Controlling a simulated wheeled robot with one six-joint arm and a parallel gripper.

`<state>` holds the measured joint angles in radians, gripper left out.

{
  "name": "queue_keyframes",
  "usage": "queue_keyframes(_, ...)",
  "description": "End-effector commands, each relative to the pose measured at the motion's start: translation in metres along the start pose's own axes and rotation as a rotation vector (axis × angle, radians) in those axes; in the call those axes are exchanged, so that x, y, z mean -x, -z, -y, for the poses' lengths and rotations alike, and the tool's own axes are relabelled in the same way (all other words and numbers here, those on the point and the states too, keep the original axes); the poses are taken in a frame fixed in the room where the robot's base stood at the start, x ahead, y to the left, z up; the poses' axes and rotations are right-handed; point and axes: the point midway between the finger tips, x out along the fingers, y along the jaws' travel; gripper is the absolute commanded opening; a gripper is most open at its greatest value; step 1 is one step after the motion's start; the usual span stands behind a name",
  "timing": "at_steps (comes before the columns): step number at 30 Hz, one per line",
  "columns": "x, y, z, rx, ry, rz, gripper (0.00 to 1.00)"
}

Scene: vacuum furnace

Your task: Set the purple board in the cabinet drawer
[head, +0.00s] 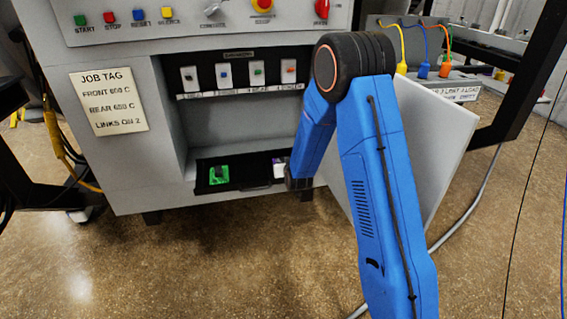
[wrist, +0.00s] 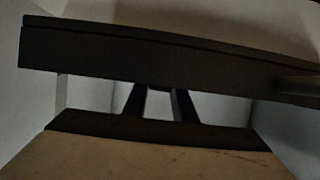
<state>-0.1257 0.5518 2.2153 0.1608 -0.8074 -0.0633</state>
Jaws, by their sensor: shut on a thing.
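The purple board (head: 279,169), a small white piece with purple on it, shows at the right end of the open drawer, partly hidden by my arm. The cabinet drawer (head: 240,177) is a shallow black tray pulled out low in the cabinet. My gripper (wrist: 158,100) is at the drawer's right end, shut on the purple board. In the wrist view its two dark fingers run up to a wide dark band that hides the tips. I cannot tell whether the board touches the drawer floor.
A green piece (head: 218,175) lies in the drawer's left part. Several white boards with coloured marks hang in the rack (head: 242,92) above. A job tag (head: 108,101) is on the cabinet front. A large pale panel (head: 425,150) stands to the right, behind my arm.

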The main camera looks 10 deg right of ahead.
Motion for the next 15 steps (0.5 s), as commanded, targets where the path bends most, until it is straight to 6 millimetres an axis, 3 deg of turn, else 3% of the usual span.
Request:
queue_keyframes(4, -0.0013, -0.0029, 0.0000, 0.000, 0.000, 0.000, 0.02)
queue_keyframes(5, -0.0011, -0.0024, 0.0000, 0.000, 0.000, 0.000, 0.32)
queue_keyframes(6, -0.0010, -0.0023, 0.0000, 0.000, 0.000, 0.000, 0.41)
queue_keyframes(15, -0.0008, -0.0018, 0.0000, 0.000, 0.000, 0.000, 0.43)
